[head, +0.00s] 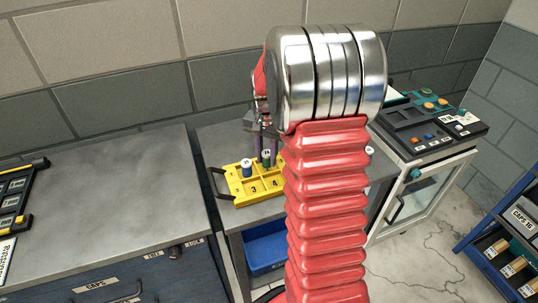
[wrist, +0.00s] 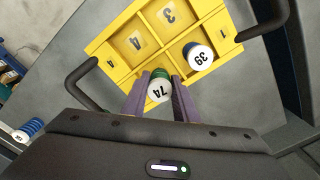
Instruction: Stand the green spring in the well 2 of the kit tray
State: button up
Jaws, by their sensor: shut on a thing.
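The yellow kit tray (head: 231,184) lies on the grey bench; in the wrist view its rim (wrist: 100,40) and the numbers 3 and 4 show. The green spring (wrist: 160,73) has a white cap marked 74. My gripper (wrist: 154,92) is shut on it, a finger on each side. It is upright over the well beside the blue spring and behind well 4. That well's number is hidden, and I cannot tell whether the spring touches its floor. In the head view the green spring (head: 266,161) shows beside my arm.
A blue spring (wrist: 191,49) capped 39 stands in the well behind 3. Another blue spring (wrist: 33,126) stands outside the tray. Black handles (wrist: 77,84) rise at the tray's ends. A control panel (head: 432,125) is at the right; a grey cabinet top (head: 110,200) is at the left.

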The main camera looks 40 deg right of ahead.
jog(key=shift+f, duration=0.25)
dwell(0.3)
jog(key=o, duration=1.1)
jog(key=shift+c, duration=0.4)
jog(key=shift+c, duration=1.1)
jog(key=shift+w, duration=0.1)
jog(key=shift+r, duration=0.85)
jog(key=shift+r, duration=2.9)
